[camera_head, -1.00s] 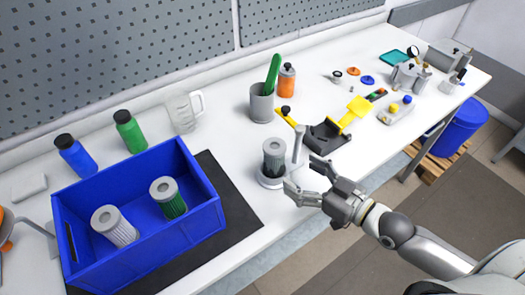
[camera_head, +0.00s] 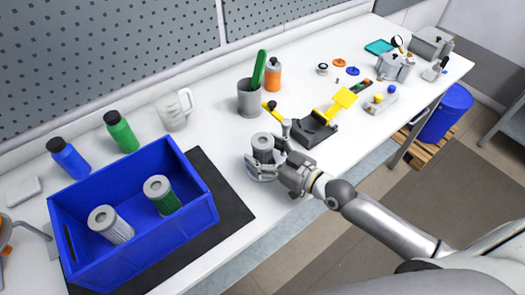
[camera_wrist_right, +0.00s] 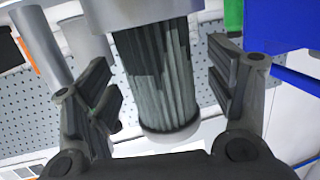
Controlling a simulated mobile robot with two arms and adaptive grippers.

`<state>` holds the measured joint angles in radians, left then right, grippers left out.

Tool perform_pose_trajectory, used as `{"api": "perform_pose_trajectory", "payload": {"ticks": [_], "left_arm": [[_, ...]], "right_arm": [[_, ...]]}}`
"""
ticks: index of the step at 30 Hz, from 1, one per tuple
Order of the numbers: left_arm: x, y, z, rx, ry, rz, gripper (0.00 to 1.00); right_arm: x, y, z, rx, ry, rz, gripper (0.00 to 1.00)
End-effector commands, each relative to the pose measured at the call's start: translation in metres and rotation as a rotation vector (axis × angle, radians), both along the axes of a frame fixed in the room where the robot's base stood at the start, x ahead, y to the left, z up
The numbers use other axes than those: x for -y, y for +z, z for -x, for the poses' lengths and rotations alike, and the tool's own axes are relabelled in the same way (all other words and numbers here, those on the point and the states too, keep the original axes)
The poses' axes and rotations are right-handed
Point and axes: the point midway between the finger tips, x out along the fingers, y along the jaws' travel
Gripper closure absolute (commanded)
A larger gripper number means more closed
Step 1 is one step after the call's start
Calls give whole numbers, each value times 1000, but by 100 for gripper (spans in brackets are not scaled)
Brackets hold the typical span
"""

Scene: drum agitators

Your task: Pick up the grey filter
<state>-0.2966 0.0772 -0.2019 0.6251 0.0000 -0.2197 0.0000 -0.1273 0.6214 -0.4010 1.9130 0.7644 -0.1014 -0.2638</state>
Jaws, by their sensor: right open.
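A grey pleated filter (camera_head: 262,150) with a light grey cap stands upright on a round base near the table's front edge. In the right wrist view the filter (camera_wrist_right: 160,78) sits between the two finger sides, with gaps visible on both sides. My right gripper (camera_head: 268,146) is open around it, fingers on either side. Another pale grey filter (camera_head: 111,226) and a green filter (camera_head: 160,196) stand tilted in the blue crate (camera_head: 205,172). My left gripper is not in view.
A grey cup (camera_head: 249,100) holding a green item stands behind the filter. A black and yellow device (camera_head: 314,129) is close to the right of my gripper. A jug (camera_head: 174,110) and bottles stand at the back. A dark mat (camera_head: 228,200) lies beside the crate.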

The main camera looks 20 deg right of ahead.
Motion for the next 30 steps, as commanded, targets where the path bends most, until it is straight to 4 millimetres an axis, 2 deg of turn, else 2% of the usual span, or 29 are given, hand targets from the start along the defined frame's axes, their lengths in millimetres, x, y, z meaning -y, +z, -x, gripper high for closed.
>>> {"api": "perform_pose_trajectory", "payload": {"ticks": [10, 21, 22, 30], "left_arm": [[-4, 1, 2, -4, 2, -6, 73], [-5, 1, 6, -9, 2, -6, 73], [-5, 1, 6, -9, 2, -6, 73], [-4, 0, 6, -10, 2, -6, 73]], "right_arm": [[-4, -2, -6, -1, 0, 0, 24], [-4, -1, -6, -1, 0, 1, 71], [-4, -1, -6, 0, 0, 0, 74], [-4, 0, -6, 1, 0, -1, 74]]}}
